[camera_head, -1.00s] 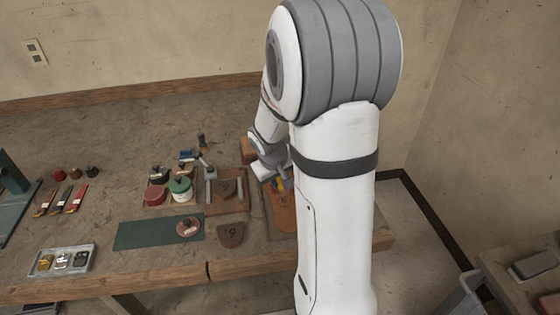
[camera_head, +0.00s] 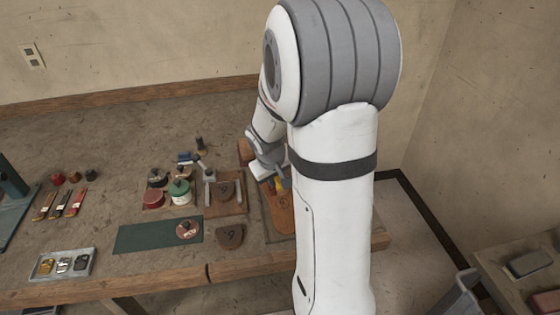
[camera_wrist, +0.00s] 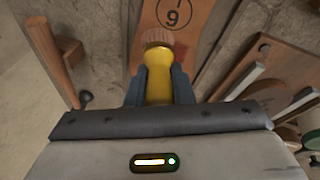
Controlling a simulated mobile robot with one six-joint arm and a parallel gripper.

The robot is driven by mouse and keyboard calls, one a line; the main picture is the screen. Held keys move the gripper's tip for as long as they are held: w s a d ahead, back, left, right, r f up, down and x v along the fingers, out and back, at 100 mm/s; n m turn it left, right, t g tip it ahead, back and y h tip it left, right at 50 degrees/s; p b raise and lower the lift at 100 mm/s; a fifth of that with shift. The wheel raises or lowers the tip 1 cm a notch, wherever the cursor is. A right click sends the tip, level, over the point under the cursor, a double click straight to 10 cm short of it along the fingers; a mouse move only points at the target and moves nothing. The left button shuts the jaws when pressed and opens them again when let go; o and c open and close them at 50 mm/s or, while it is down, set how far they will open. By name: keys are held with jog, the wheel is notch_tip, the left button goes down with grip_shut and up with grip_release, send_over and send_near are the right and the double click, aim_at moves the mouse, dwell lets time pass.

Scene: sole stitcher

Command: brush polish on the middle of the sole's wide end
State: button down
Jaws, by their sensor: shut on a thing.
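My gripper (camera_wrist: 158,72) is shut on the yellow handle of a brush (camera_wrist: 158,88). The brush's round brown bristle end (camera_wrist: 156,38) points away from the wrist, over or at the edge of the sole (camera_wrist: 190,22). I cannot tell whether the bristles touch it. The sole is orange-brown with a circled 9 on it. In the head view my gripper (camera_head: 272,180) is partly hidden by my arm, and the sole (camera_head: 281,213) shows below it, with its right side hidden behind the arm.
Left of the sole stand a holder board (camera_head: 238,206) with upright posts, a green-lidded jar (camera_head: 180,193) and a red tin (camera_head: 153,198). A dark brown piece marked 9 (camera_head: 229,236) lies in front. A green mat (camera_head: 150,236) lies farther left. A wooden-handled tool (camera_wrist: 55,60) is near the gripper.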

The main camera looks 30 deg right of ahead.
jog(key=shift+w+d+r+p, duration=0.1)
jog(key=shift+w+r+p, duration=0.1)
jog(key=shift+r+p, duration=0.6)
jog(key=shift+s+r+p, duration=0.1)
jog(key=shift+r+p, duration=1.2)
jog(key=shift+r, duration=1.15)
